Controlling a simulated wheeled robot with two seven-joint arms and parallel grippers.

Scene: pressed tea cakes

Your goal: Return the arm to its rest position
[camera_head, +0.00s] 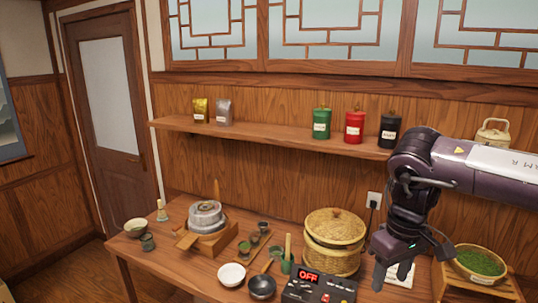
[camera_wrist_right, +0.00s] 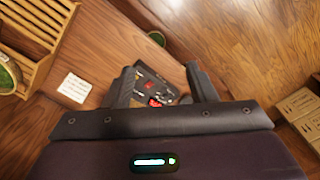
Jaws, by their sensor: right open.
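My right arm (camera_head: 460,165) comes in from the right in the head view, raised over the right part of the table. Its gripper (camera_head: 391,278) points down, beside the bamboo steamer and in front of a white card. In the right wrist view the two fingers (camera_wrist_right: 162,72) stand apart with nothing between them. The control box shows beyond them, below the gripper. My left arm and gripper are not in view.
The wooden table (camera_head: 180,273) holds a bamboo steamer (camera_head: 333,262), a control box (camera_head: 318,288) reading OFF, a stone mill (camera_head: 206,218), bowls and cups. A basket of green leaves (camera_head: 481,264) stands at right. A wall shelf (camera_head: 270,132) holds tins and pouches.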

